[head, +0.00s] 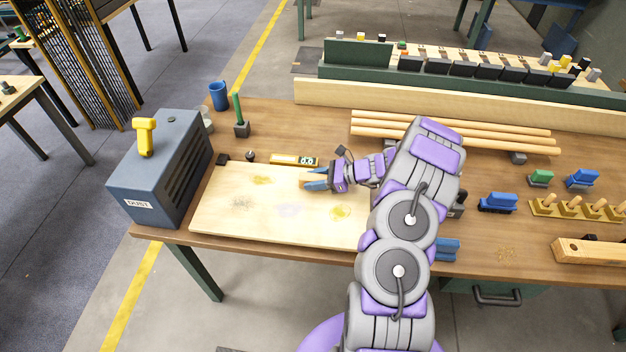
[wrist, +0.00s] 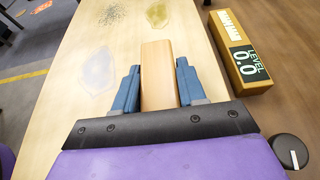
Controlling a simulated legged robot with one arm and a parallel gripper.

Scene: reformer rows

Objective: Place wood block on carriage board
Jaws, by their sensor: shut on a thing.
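The wood block (wrist: 158,72) is a plain tan bar held between the two blue fingers of my gripper (wrist: 158,92) in the wrist view. In the head view my gripper (head: 316,180) reaches left from the arm and is over the right part of a pale board (head: 225,222), which I take as the carriage board. The board also fills much of the wrist view (wrist: 75,120) and has faint yellow, grey and lilac stains. The block's near end is hidden by the gripper. I cannot tell whether the block touches the board.
A yellow level with a digital display (head: 293,160) lies just behind the board. A blue-grey dust box (head: 150,175) stands at its left. Wooden rods (head: 480,138) lie behind my arm. Blue and green pieces and a pegged rack (head: 580,210) stand to the right.

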